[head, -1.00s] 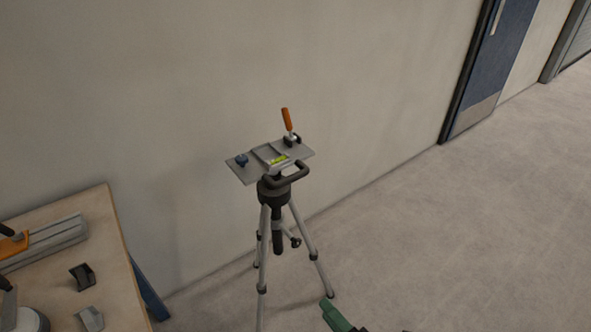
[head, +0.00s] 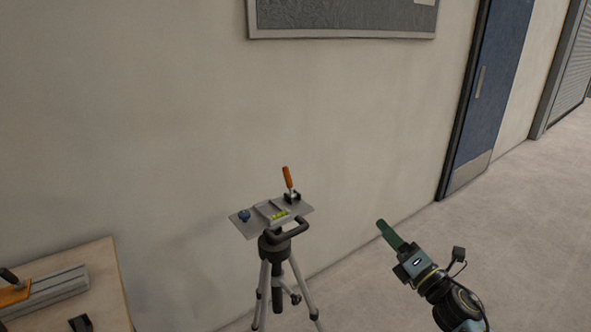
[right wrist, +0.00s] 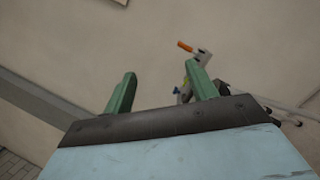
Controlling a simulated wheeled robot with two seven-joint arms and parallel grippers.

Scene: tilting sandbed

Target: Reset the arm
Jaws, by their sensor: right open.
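My right gripper (head: 388,234) is raised in the air to the right of the tripod in the head view, with green fingers pointing up and left. In the right wrist view its two green fingers (right wrist: 160,88) stand apart with nothing between them. The tripod (head: 275,262) carries a grey tilting plate (head: 270,213) with an orange-handled clamp (head: 288,179), a blue knob and a yellow-green level. The orange handle (right wrist: 185,46) also shows beyond the fingers in the right wrist view. My left gripper is not in view.
A wooden table (head: 104,272) stands at the lower left with a grey rail (head: 55,290) and an orange-and-black tool on it. The wall runs behind the tripod, with a framed board (head: 340,18) and a blue door (head: 487,95). The floor at the right is clear.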

